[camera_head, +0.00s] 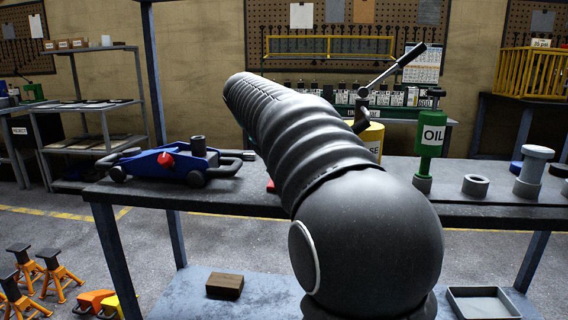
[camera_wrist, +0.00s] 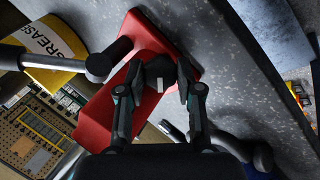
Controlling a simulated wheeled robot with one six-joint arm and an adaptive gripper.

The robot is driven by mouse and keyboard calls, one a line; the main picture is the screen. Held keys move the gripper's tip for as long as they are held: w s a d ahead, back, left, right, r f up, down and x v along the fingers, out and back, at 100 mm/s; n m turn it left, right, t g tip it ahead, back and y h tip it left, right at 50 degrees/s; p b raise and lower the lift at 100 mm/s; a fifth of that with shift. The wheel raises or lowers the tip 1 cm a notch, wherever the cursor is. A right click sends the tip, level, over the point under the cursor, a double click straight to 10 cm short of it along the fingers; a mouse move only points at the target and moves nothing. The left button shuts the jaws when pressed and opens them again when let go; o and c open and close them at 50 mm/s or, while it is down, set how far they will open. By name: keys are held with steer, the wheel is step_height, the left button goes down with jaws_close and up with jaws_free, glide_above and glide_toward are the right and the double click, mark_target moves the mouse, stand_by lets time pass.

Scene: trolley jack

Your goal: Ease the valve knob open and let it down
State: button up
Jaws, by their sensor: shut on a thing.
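In the wrist view a red jack body (camera_wrist: 105,112) lies on the grey bench top. The dark valve knob (camera_wrist: 158,70), with a white mark, is on it. My gripper (camera_wrist: 160,82) has one finger on each side of the knob and is shut on it. In the head view my arm hides the knob, my gripper and nearly all of the red jack; a small red patch (camera_head: 270,186) shows at the arm's left edge. A lever handle (camera_head: 390,82) rises at an angle behind my arm.
A blue jack (camera_head: 165,164) with a red knob stands on the bench at left. A yellow grease can (camera_head: 372,140) is behind my arm.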

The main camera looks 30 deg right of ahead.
steer(key=shift+n+h+p, duration=0.35)
steer(key=shift+n+h, duration=0.05)
steer(key=shift+n, duration=0.7)
jaws_close()
steer(key=o, duration=1.2)
jaws_free()
steer(key=shift+c, duration=0.2)
steer(key=v, duration=0.8)
steer(key=shift+s+a+f, duration=0.1)
